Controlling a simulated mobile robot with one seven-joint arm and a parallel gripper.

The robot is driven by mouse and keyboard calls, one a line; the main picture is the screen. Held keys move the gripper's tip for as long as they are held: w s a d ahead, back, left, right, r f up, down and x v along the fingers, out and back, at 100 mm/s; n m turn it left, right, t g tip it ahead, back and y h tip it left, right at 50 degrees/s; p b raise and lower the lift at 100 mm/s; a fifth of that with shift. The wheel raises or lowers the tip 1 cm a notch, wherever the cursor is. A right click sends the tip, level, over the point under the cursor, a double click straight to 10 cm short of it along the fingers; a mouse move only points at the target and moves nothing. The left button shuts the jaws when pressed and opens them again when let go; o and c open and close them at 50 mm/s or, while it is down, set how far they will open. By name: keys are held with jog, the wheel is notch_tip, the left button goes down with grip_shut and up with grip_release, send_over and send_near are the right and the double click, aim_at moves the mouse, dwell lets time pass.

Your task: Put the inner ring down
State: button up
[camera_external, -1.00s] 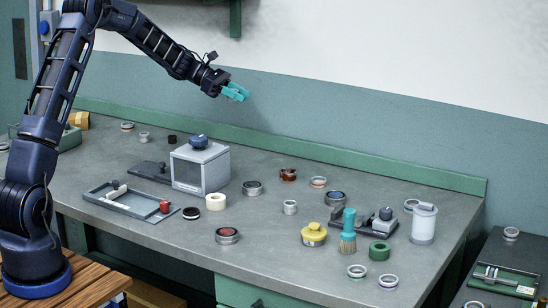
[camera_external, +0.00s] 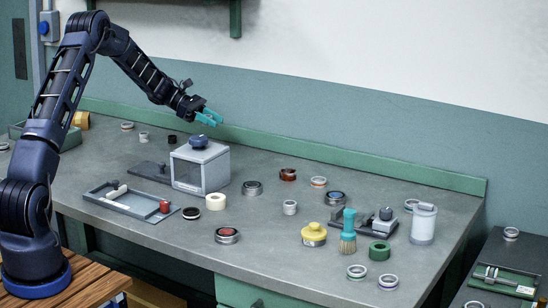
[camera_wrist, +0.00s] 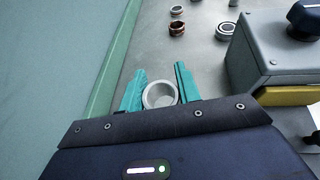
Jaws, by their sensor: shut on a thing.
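The inner ring (camera_wrist: 160,95) is a pale grey ring, seen in the wrist view between my teal fingers. My gripper (camera_external: 210,117) is shut on it; the fingers also show in the wrist view (camera_wrist: 160,68). In the external view my gripper is in the air behind the grey box, and the ring cannot be made out there. The grey workbench (camera_external: 270,225) lies below.
A grey box (camera_external: 201,168) with a blue knob stands near my gripper, at the right in the wrist view (camera_wrist: 270,50). A green back ledge (camera_external: 330,155) runs along the wall. Several rings, a yellow pot (camera_external: 313,235) and a teal brush (camera_external: 348,230) stand farther right.

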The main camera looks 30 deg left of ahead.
notch_tip(320, 180, down, 10)
jog(key=shift+f, duration=0.2)
dwell(0.3)
jog(key=o, duration=1)
jog(key=shift+f, duration=0.15)
